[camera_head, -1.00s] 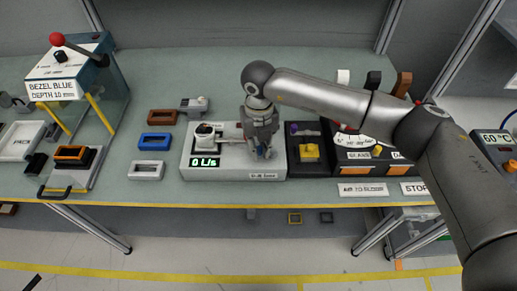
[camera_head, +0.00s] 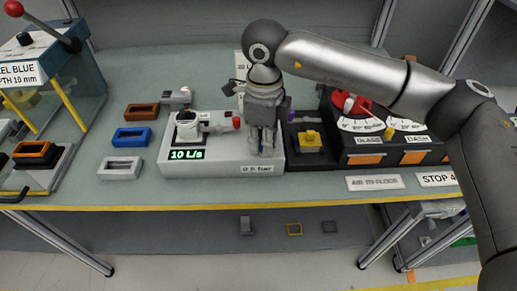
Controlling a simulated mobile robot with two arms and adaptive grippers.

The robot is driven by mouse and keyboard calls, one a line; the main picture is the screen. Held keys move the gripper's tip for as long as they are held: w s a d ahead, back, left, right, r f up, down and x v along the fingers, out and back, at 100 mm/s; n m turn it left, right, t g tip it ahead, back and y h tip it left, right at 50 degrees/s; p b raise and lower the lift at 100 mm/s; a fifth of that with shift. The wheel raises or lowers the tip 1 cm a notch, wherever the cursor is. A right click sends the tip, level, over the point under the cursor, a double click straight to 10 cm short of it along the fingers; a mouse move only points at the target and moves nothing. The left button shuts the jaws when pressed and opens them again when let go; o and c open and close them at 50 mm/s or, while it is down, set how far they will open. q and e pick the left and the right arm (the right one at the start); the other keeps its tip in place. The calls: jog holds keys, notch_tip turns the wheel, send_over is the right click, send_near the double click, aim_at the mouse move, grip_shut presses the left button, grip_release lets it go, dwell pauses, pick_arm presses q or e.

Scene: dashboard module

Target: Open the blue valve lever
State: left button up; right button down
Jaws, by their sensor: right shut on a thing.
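My right gripper (camera_head: 265,150) points down over the right part of the light grey flow module (camera_head: 220,166), its fingers shut on the blue valve lever. The lever is hidden behind the fingers in this view. The module's display (camera_head: 187,155) reads 10 L/s in green. A pipe with a red part (camera_head: 236,122) runs left of the gripper, beside a round white-topped fitting (camera_head: 187,119). My left gripper is not in view.
A dark panel with a yellow part (camera_head: 310,140) and a dial panel (camera_head: 385,128) stand close on the right. A press with a red-knobbed lever (camera_head: 50,75) is at far left.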

jog(key=shift+d+f+n+b, duration=0.1)
jog(key=shift+d+n+b, duration=0.3)
jog(key=shift+n+b, duration=0.65)
jog(key=shift+s+d+n+b, duration=0.1)
jog(key=shift+d+n+b, duration=0.2)
jog(key=shift+n+b, duration=0.5)
jog(key=shift+r+n, duration=0.2)
jog(key=shift+n, duration=0.05)
jog(key=c, duration=1.4)
grip_release()
notch_tip(320, 180, up, 12)
jog(key=shift+f, duration=0.1)
